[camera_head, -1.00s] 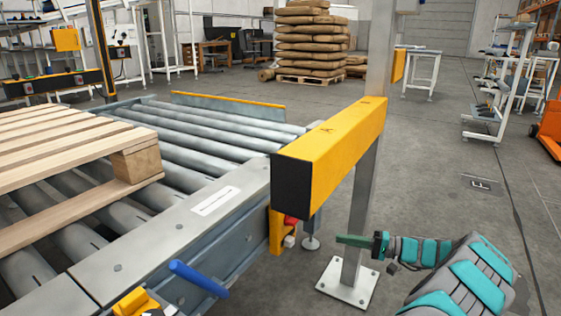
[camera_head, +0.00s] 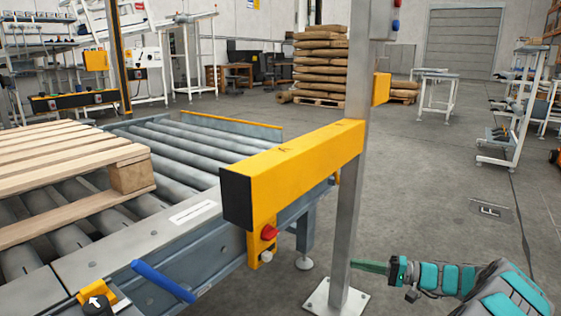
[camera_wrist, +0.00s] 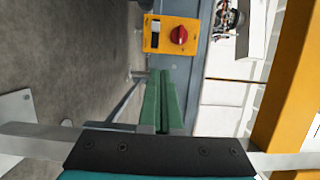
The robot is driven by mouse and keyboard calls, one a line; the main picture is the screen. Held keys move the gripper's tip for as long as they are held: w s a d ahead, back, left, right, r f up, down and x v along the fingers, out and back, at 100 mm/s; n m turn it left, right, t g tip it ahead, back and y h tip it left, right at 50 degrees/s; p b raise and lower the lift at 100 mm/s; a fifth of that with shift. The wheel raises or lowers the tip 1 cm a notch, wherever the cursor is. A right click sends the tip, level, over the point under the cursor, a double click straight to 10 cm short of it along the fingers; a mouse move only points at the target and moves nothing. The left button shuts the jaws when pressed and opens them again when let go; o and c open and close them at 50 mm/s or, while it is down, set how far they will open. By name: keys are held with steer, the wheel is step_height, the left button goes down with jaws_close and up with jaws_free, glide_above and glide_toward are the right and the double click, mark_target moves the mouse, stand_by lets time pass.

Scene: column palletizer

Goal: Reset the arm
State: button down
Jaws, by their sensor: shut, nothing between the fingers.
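My gripper (camera_head: 371,267) shows at the lower right in the head view, on my teal and grey arm, beside the lower part of the grey post. In the wrist view my gripper's green fingers (camera_wrist: 166,78) lie together, shut with nothing between them. Beyond the fingertips in that view is a yellow control box with a red knob (camera_wrist: 170,36). The same yellow box (camera_head: 259,247) hangs under the conveyor edge in the head view. The gripper looks apart from it.
A grey post (camera_head: 349,210) on a floor plate carries a yellow beam (camera_head: 290,170) close to my arm. The roller conveyor (camera_head: 185,150) holds a wooden pallet (camera_head: 75,150) at left. Stacked sacks (camera_head: 320,65) stand behind. The floor right of the post is mostly clear.

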steer(key=s+a+r+n+g+p, duration=0.25)
steer(key=s+a+r+g, duration=0.4)
steer(key=a+r, duration=0.5)
steer(key=s+a+r+n+g+h+p, duration=0.2)
steer(key=s+a+h, duration=0.25)
steer(key=s, duration=0.55)
steer(key=s+a+r+n+g+h+p, duration=0.1)
steer(key=s+a+r+h+p, duration=0.3)
steer(key=s, duration=0.6)
steer(key=s+d+f+t+h+p, duration=0.1)
steer(key=s+d+h, duration=0.3)
steer(key=s, duration=0.6)
steer(key=s+d+m+t+h+p, duration=0.1)
steer(key=s+d+h, duration=0.3)
steer(key=s+d, duration=0.4)
steer(key=shift+s+f, duration=0.4)
steer(key=shift+s, duration=0.45)
steer(key=shift+d+m, duration=0.1)
steer(key=shift+m, duration=0.15)
